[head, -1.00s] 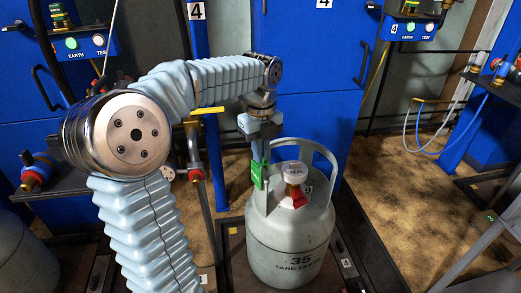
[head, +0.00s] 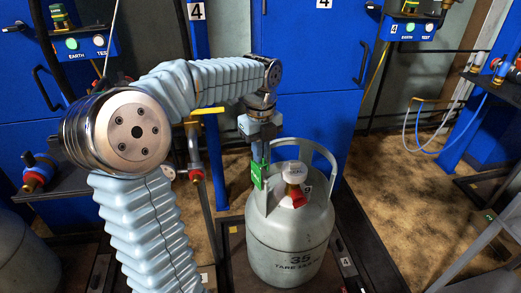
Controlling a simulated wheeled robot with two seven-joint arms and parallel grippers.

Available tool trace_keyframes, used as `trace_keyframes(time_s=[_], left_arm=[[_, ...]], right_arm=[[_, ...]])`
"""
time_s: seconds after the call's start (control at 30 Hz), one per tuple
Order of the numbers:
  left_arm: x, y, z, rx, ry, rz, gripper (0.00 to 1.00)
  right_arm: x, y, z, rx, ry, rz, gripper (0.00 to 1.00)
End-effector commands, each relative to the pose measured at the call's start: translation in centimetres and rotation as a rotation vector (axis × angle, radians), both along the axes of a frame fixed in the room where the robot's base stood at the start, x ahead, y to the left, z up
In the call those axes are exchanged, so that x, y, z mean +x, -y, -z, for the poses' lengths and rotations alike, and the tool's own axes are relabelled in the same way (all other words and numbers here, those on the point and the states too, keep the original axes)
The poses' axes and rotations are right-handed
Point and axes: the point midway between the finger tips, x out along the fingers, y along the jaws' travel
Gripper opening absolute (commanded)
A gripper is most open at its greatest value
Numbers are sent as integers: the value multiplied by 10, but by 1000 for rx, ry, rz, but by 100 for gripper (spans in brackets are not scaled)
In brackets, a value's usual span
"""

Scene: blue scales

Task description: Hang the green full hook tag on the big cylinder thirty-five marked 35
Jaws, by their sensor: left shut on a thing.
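The big grey cylinder marked 35 (head: 287,240) stands upright on a dark scale platform, with a white cap and red piece on its valve inside the collar handle. The green tag (head: 258,176) is at the left side of the collar handle. My left gripper (head: 260,152) is directly above the tag, at the upper left of the handle, pointing down and shut on the tag. From this view I cannot tell whether the tag's hook touches the handle. My right gripper is not in view.
Blue cabinets (head: 308,120) stand behind the cylinder. Blue control boxes (head: 411,28) are at the top. A yellow-handled valve (head: 205,111) is left of my gripper. Another grey cylinder (head: 22,255) stands at the lower left. Open brown floor (head: 395,200) lies to the right.

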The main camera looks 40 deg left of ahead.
Motion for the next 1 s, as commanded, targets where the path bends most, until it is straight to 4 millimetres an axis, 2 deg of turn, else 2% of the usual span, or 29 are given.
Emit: trace_keyframes(time_s=[1.0], left_arm=[[-1,0,39,-1,-7,0,0]], right_arm=[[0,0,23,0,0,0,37]])
